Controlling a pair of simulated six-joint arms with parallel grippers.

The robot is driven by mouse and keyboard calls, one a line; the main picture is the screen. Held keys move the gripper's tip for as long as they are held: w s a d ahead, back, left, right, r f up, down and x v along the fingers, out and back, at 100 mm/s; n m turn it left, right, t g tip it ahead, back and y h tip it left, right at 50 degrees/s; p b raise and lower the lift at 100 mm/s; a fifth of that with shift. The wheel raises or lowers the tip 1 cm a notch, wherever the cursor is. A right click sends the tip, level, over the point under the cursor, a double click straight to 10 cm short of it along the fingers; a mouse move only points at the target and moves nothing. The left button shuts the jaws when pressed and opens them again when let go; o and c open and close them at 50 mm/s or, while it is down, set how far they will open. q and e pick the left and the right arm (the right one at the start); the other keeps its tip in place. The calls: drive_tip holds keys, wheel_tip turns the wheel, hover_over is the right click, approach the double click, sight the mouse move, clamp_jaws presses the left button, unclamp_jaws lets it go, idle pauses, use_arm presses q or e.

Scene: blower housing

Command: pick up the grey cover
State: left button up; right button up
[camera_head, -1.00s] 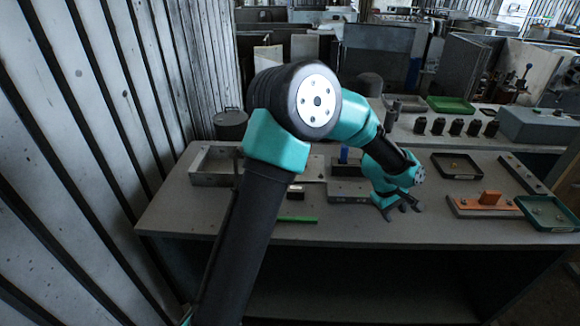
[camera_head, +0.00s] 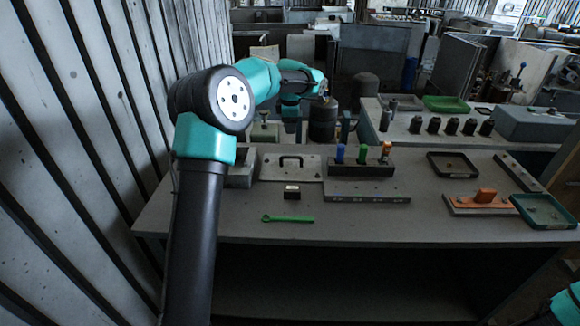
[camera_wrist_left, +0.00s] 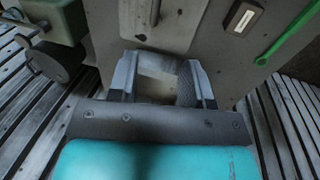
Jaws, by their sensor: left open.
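The grey cover (camera_head: 272,172) is a flat plate with a dark arched handle. It lies on the table left of centre in the head view. In the left wrist view, part of a grey plate (camera_wrist_left: 185,25) with a dark handle shows at the top, beyond the fingertips. My left gripper (camera_head: 290,124) hangs above and behind the cover in the head view, small and partly unclear. In the left wrist view its two fingers (camera_wrist_left: 161,70) stand apart with nothing held between them. My right gripper is out of view; only a teal bit of that arm shows at lower right.
A small black box (camera_head: 292,192) and a green wrench (camera_head: 287,219) lie in front of the cover. A block with coloured pegs (camera_head: 362,168) stands to its right, and a dark cylinder (camera_head: 322,120) behind. A ribbed wall (camera_head: 95,130) borders the left.

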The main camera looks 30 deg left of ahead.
sight(291, 157)
use_arm(q)
drive_tip(key=f, duration=0.4)
drive_tip(key=w+f, duration=0.1)
drive_tip(key=f, duration=0.3)
drive_tip(key=w+a+f, duration=0.1)
drive_tip(key=f, duration=0.3)
drive_tip(key=shift+w+a+f, duration=0.15)
drive_tip(key=shift+w+f, duration=0.1)
drive_tip(key=shift+f, duration=0.6)
drive_tip(key=shift+w+a+f, duration=0.2)
drive_tip(key=shift+f, duration=0.6)
drive_tip(key=shift+w+a+f, duration=0.15)
drive_tip(key=shift+w+f, duration=0.1)
drive_tip(key=shift+f, duration=0.6)
clamp_jaws()
